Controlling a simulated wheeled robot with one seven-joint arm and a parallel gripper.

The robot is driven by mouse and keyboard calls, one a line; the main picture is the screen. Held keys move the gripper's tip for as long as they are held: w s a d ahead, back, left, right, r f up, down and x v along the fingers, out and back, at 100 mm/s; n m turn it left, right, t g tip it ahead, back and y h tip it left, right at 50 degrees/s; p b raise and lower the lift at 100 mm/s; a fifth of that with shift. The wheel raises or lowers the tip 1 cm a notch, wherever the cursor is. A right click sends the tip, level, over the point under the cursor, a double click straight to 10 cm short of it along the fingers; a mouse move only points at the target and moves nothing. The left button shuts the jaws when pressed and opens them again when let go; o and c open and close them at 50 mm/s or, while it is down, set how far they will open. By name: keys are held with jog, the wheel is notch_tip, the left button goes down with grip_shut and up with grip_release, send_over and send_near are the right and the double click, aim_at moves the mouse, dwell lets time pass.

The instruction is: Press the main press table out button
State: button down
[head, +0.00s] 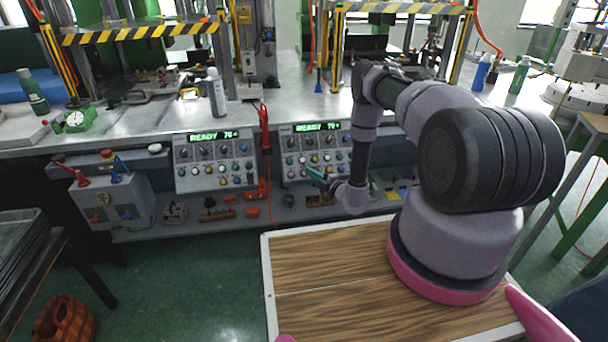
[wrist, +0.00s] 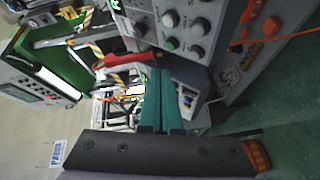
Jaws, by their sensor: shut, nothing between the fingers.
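Two grey control panels with green READY displays stand under the press tables in the head view, a left panel (head: 247,166) and a right panel (head: 343,139). Both carry knobs and several coloured buttons. The labels are too small to read, so I cannot tell which is the main press table out button. My gripper (head: 312,172), with teal fingers, is shut and empty in front of the right panel's lower buttons and hides some of them. In the wrist view the fingertips (wrist: 159,74) point towards a panel (wrist: 203,12) with knobs and a green button. I cannot tell if they touch anything.
A red-handled tool (head: 264,118) hangs between the panels. A grey box (head: 115,200) with red and blue levers stands at the left. Orange parts (head: 252,212) lie on the shelf below. A spray bottle (head: 216,95) stands on the worktop.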

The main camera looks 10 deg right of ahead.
aim_at(304, 173)
jog(key=w+f, duration=0.4)
jog(key=w, duration=0.1)
jog(key=shift+w+f, duration=0.3)
jog(key=shift+f, duration=0.1)
dwell(1.9)
jog(key=shift+w+f, duration=0.15)
jog(key=shift+w, duration=0.15)
